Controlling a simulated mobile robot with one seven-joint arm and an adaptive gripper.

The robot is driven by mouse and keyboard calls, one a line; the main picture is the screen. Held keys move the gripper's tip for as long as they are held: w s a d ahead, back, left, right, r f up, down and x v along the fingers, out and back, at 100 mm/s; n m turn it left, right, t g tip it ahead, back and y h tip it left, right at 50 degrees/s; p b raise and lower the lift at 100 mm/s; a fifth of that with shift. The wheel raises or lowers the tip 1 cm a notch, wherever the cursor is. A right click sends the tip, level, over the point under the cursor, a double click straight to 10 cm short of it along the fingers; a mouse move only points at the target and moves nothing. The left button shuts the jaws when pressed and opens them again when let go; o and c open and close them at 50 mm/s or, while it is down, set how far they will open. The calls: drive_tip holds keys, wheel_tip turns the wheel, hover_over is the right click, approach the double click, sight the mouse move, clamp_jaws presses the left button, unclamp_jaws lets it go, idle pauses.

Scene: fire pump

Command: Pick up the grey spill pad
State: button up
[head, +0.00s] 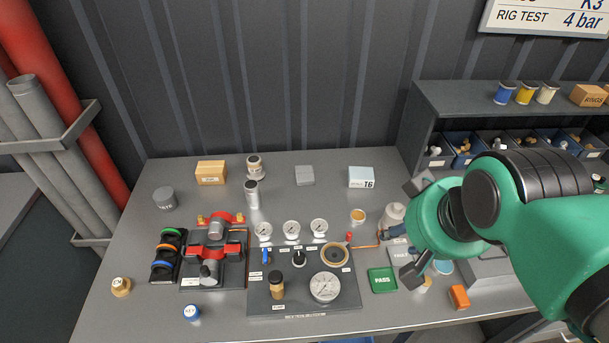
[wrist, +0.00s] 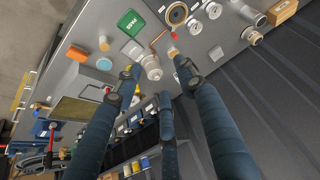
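The grey spill pad (head: 304,175) is a small, flat, folded-looking square. It lies on the back middle of the grey table, between a silver canister and a white box marked T6 in the head view. My gripper (head: 412,230) is to the right of the pad and nearer the front, raised above the right part of the table. In the wrist view my gripper's (wrist: 157,85) dark blue fingers are spread apart with nothing between them.
The white T6 box (head: 361,178) stands right of the pad, and the silver canister (head: 254,167) and a wooden box (head: 210,173) stand left. A gauge panel (head: 291,308) fills the front middle. A shelf with bins (head: 430,100) stands at right. A ribbed wall is behind.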

drive_tip(key=o, duration=1.3)
drive_tip(key=shift+o, duration=0.2)
drive_tip(key=shift+r, duration=0.1)
